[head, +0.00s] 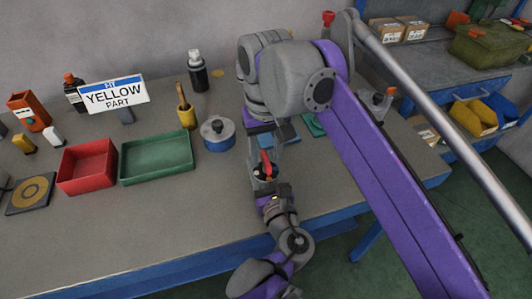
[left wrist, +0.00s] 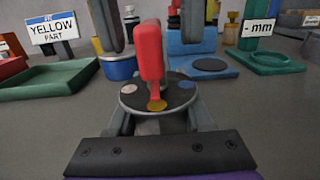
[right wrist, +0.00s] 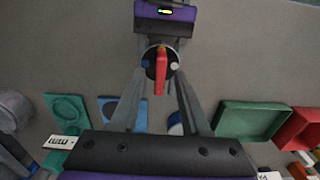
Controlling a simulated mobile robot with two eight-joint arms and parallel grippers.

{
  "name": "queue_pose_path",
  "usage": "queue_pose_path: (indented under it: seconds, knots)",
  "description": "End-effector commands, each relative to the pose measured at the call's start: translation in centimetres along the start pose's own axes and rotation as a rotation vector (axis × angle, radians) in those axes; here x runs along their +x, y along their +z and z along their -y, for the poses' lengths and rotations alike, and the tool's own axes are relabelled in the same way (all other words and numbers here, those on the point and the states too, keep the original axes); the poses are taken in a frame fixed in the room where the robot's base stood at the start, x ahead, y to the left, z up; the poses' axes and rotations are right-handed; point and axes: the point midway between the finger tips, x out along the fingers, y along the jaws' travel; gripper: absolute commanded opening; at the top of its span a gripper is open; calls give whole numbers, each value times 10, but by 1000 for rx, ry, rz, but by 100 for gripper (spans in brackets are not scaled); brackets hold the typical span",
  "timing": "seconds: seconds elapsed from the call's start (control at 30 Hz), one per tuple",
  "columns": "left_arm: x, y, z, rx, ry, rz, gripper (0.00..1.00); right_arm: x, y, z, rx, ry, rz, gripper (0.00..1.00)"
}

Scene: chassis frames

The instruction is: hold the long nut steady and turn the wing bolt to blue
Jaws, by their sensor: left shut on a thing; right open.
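The wing bolt's red wing (head: 266,163) stands upright over a dark round disc in the head view. In the left wrist view the red wing (left wrist: 149,52) rises above the disc (left wrist: 140,98), which has white, yellow and blue spots; the wing's lower end is by the yellow spot. My left gripper (left wrist: 165,120) is shut below the disc, on the long nut, which the disc mostly hides. My right gripper (right wrist: 160,78) is open and points down from above. Its fingers stand on either side of the red wing, seemingly apart from it.
A red tray (head: 88,185), a green tray (head: 155,176) and a blue round tin (head: 218,142) stand left on the grey bench. A sign (head: 112,93) reads "YELLOW PART". The bench's front left is clear.

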Motion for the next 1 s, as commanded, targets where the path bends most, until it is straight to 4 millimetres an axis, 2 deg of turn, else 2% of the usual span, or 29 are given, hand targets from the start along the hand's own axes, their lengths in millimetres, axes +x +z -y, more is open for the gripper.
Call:
queue_pose_path:
  seconds: [0.37,0.6,1.0]
  knots:
    - [0,0,0,0,0,0,0,5,0,0,0,0,0,44]
    - [0,0,0,0,0,0,0,5,0,0,0,0,0,1]
    - [0,0,0,0,0,0,0,5,0,0,-7,0,0,0]
